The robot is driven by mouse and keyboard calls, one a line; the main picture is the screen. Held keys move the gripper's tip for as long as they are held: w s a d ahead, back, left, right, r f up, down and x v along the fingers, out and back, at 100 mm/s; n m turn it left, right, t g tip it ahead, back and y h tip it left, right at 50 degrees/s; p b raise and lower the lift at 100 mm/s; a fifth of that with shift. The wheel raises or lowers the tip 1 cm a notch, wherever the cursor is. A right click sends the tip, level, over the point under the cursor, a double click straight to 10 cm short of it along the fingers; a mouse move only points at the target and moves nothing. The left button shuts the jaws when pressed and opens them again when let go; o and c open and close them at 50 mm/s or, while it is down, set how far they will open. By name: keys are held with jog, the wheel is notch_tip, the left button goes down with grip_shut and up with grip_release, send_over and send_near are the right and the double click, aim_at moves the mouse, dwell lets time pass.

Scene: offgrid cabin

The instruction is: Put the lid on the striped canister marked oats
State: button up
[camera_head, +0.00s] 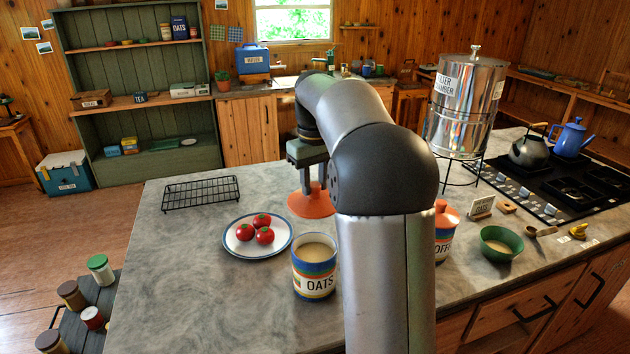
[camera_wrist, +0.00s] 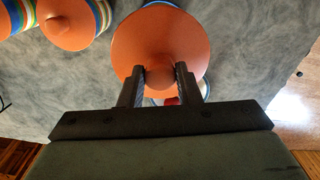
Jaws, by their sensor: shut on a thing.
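The striped canister marked OATS (camera_head: 314,284) stands upright and open on the grey counter, with pale contents showing inside. My gripper (camera_head: 307,182) is shut on the knob of an orange lid (camera_head: 311,206). The lid hangs level above the counter, behind the OATS canister and apart from it. In the wrist view the lid (camera_wrist: 160,35) is below my gripper (camera_wrist: 160,76), its knob between the two fingers.
A plate (camera_head: 232,246) with tomatoes (camera_head: 264,236) is left of the OATS canister. A striped canister with an orange lid (camera_head: 446,214), partly hidden by my arm, and a green bowl (camera_head: 502,238) are to the right. A black wire rack (camera_head: 201,194) lies farther back left.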

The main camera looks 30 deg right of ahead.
notch_tip(320, 180, down, 13)
jog(key=b, duration=0.8)
jog(key=shift+f, duration=0.5)
dwell(4.2)
jog(key=o, duration=1.7)
jog(key=shift+c, duration=0.2)
jog(key=shift+r+p, duration=3.15)
jog(key=shift+r, duration=0.4)
